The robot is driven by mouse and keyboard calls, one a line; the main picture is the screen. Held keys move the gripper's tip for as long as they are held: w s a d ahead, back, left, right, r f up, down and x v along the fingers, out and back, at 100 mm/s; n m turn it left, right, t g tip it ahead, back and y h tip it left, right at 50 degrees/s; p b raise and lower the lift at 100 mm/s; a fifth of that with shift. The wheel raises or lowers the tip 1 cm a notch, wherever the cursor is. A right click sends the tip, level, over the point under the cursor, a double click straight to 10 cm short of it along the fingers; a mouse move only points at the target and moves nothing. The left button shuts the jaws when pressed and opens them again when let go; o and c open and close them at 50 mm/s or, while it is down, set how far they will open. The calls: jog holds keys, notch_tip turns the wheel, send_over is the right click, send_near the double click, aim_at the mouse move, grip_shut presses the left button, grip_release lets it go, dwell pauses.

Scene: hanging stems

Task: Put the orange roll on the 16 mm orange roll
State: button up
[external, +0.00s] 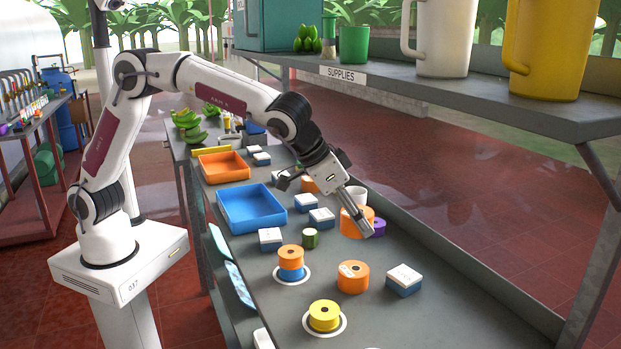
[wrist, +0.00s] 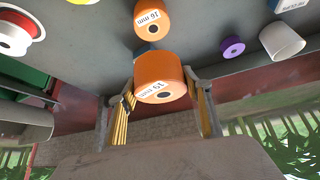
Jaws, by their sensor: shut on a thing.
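My gripper (external: 367,222) is shut on an orange roll (external: 350,222), which also shows between my fingers in the wrist view (wrist: 159,72). A printed size label is on its side, upside down in that view and hard to read surely. Whether the roll touches the bench is not clear. Another orange roll (external: 353,278) with a white label stands on the bench, nearer the camera in the external view. It appears beyond the held roll in the wrist view (wrist: 154,18), its label seeming to read 16 mm. A third orange roll (external: 291,256) sits on a blue roll (external: 291,273).
A purple roll (external: 379,228) and white cup (external: 354,196) stand close to my gripper. A blue-white box (external: 403,281) and yellow roll (external: 324,315) are nearer the camera. Blue (external: 251,208) and orange trays (external: 223,167) lie left. A shelf (external: 450,97) overhangs the right side.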

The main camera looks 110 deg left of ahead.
send_over(363, 268)
jog(key=s+d, duration=0.1)
jog(key=s, duration=0.1)
jog(key=shift+f, duration=3.15)
jog(key=shift+f, duration=1.85)
jog(key=shift+f, duration=0.15)
jog(key=o, duration=1.2)
